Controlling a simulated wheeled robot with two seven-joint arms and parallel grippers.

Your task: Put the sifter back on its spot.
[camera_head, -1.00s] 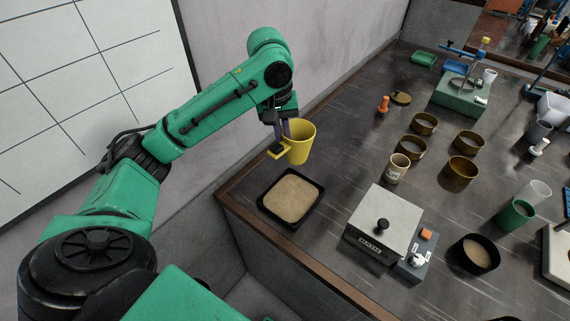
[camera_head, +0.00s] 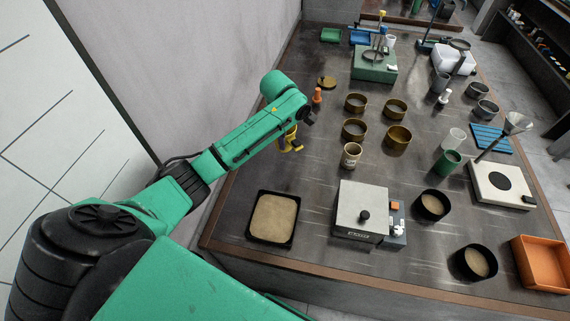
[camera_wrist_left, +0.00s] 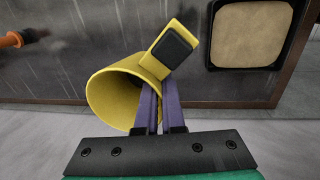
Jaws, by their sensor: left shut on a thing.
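My left gripper (camera_wrist_left: 159,108) is shut on the yellow cup-shaped sifter (camera_wrist_left: 112,98), its purple fingers at the side with the handle. The handle (camera_wrist_left: 172,48) carries a dark square pad. In the head view the sifter (camera_head: 286,143) shows only partly below the green forearm, over the left part of the table. My left gripper (camera_head: 294,141) is largely hidden there. In the wrist view the sifter looks tilted, its open mouth toward the lower left. My right gripper is not in view.
A black tray of sand (camera_head: 274,217) lies at the table's near left. An orange-topped thing (camera_head: 317,96) stands close beyond the arm. Several brass rings (camera_head: 355,130), a beige cup (camera_head: 351,155) and a white-topped scale (camera_head: 361,208) stand to the right. Bare table lies between tray and rings.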

